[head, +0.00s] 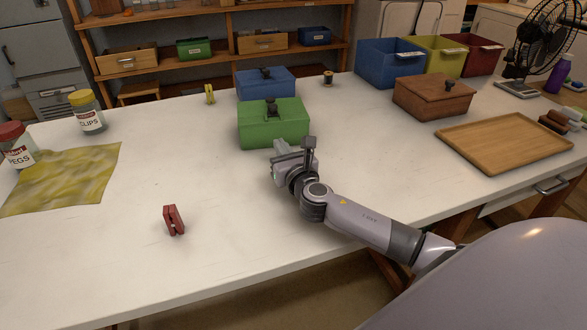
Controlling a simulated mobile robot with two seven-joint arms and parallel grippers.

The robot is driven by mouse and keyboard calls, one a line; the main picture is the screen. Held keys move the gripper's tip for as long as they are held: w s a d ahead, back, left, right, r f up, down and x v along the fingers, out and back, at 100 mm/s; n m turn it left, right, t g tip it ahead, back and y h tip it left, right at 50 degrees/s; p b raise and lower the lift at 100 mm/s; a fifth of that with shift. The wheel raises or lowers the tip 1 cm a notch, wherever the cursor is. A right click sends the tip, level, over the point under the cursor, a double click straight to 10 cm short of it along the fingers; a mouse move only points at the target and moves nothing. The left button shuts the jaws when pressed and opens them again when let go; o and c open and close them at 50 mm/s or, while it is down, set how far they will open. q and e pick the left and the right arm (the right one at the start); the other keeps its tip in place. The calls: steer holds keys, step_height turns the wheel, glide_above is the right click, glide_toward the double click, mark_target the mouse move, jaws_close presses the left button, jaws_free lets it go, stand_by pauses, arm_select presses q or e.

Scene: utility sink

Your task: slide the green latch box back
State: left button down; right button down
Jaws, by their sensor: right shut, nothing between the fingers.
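The green latch box (273,128) stands on the white table near the middle, its lid down and a dark latch (271,107) on its top and front. A blue latch box (265,82) stands close behind it. My right gripper (279,148) is at the front face of the green box, low by the table, shut with nothing in it. Its fingertips are small here, and I cannot tell if they touch the box. My left gripper is not in view.
A yellow clip (209,94) and a small spool (328,78) lie near the blue box. A red clip (173,220), jars (86,112) and a yellow cloth (62,180) are at left. A wooden box (432,98), a tray (503,144) and bins (390,63) are at right.

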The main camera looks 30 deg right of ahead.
steer(key=s, duration=0.2)
steer(key=s+a, duration=0.1)
steer(key=s, duration=0.4)
steer(key=shift+s+a, duration=0.1)
steer(key=shift+a, duration=0.05)
steer(key=shift+s+f, duration=0.1)
